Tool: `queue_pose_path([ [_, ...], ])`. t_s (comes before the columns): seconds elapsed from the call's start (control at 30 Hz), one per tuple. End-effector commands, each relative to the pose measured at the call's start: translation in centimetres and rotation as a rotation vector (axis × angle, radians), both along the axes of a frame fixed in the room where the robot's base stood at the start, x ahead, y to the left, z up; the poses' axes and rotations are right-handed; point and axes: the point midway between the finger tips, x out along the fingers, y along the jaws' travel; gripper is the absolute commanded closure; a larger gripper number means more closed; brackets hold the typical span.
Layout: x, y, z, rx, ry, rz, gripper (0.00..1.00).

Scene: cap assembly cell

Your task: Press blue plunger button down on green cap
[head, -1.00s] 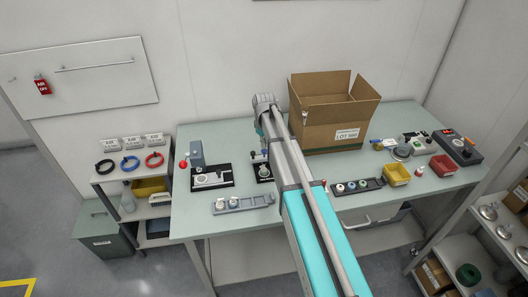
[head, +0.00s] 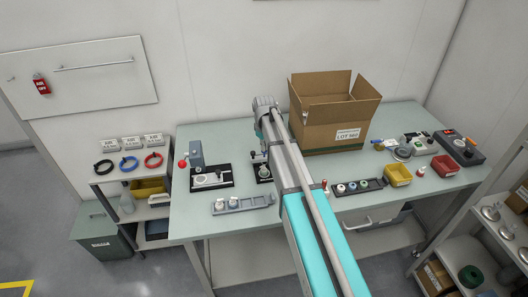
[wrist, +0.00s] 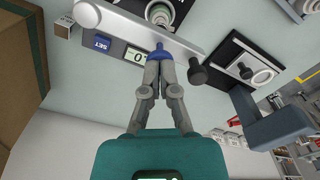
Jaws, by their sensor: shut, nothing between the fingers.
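In the wrist view my gripper (wrist: 160,58) is shut and empty, fingertips together. The blue plunger button (wrist: 160,51) shows right at the fingertips, against a pale press body; they appear to touch it, but exact contact is hard to tell. The green cap (wrist: 160,13) sits just beyond, in a dark fixture at the top edge. The pale body carries a display reading 0 (wrist: 137,57) and a blue SET label (wrist: 102,43). In the head view my arm hides most of this station; part of its black base (head: 263,173) shows.
A black knob (wrist: 197,74) stands right of the fingers. A second station (head: 211,178) with a grey post is to the left. A cardboard box (head: 333,115) stands behind right. Part trays (head: 240,205) lie in front. Yellow and red bins (head: 398,174) are to the right.

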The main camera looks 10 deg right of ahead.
Motion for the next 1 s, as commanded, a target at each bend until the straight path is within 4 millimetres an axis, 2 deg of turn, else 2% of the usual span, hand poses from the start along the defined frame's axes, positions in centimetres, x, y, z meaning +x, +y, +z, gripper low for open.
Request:
queue_pose_path([
  [0.57,0.0,0.0,-0.5,0.0,0.0,0.0,1.0],
  [1.0,0.0,0.0,-1.8,0.0,0.0,0.0,1.0],
])
